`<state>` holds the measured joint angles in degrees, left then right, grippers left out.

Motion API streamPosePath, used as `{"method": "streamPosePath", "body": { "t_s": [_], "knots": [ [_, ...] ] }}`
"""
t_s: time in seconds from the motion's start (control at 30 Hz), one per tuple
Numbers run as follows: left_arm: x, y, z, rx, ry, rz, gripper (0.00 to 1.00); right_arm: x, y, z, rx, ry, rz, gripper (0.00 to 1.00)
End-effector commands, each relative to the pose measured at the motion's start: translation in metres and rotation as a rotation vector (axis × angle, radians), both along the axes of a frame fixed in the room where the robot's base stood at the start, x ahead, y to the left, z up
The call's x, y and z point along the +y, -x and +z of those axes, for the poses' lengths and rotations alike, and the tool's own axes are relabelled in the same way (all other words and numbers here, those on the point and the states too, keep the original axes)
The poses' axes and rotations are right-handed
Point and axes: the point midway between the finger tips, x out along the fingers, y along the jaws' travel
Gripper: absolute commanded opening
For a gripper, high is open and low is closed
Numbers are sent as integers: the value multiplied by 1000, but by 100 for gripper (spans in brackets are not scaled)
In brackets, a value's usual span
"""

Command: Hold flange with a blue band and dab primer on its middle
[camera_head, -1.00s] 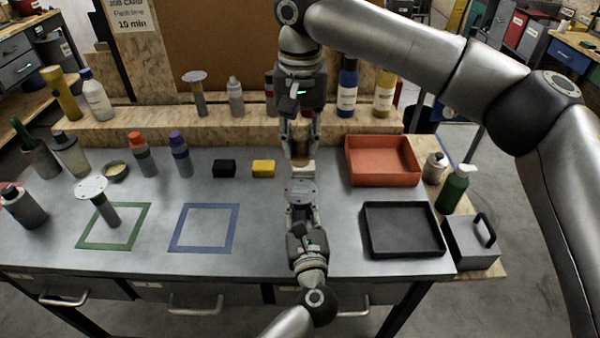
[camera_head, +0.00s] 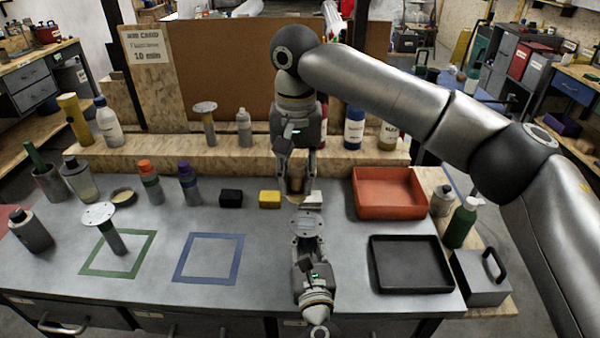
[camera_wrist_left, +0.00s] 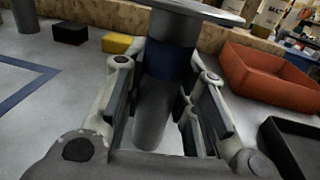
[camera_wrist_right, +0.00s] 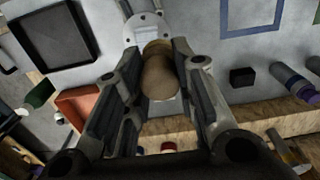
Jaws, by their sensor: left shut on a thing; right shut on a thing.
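My left gripper (camera_head: 307,243) is shut on the stem of a flange and holds it upright over the table's front middle. In the left wrist view, the stem has a dark blue band (camera_wrist_left: 168,62) under a round grey disc (camera_wrist_left: 210,9). The disc (camera_head: 306,224) faces up in the head view. My right gripper (camera_head: 297,172) points down, shut on a wooden-handled dabber (camera_wrist_right: 160,78). A pale piece (camera_head: 312,198) shows by its lower end, close to the disc's far side. I cannot tell whether the dabber touches the disc.
Another flange (camera_head: 100,214) stands in a green square; the blue square (camera_head: 209,260) is empty. Black and yellow blocks (camera_head: 231,198) lie behind. An orange tray (camera_head: 388,211), a black tray (camera_head: 410,288) and a green pump bottle (camera_head: 460,222) stand right. Bottles line the rear shelf.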

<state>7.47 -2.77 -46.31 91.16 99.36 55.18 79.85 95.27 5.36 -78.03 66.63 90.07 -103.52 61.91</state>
Motion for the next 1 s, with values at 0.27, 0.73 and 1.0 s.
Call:
{"method": "streamPosePath", "body": {
  "t_s": [0.27, 0.73, 1.0],
  "knots": [
    [0, 0, 0, 0, 0, -1, 0, 0, 1, -25, 2, 2, 1, 6],
    [0, 0, 0, 0, 0, 0, 0, -2, 0, -75, 3, 2, -1, 6],
    [0, 0, 0, 0, 0, 0, 0, -28, 2, -73, 1, 2, -2, 3]
  ]
}}
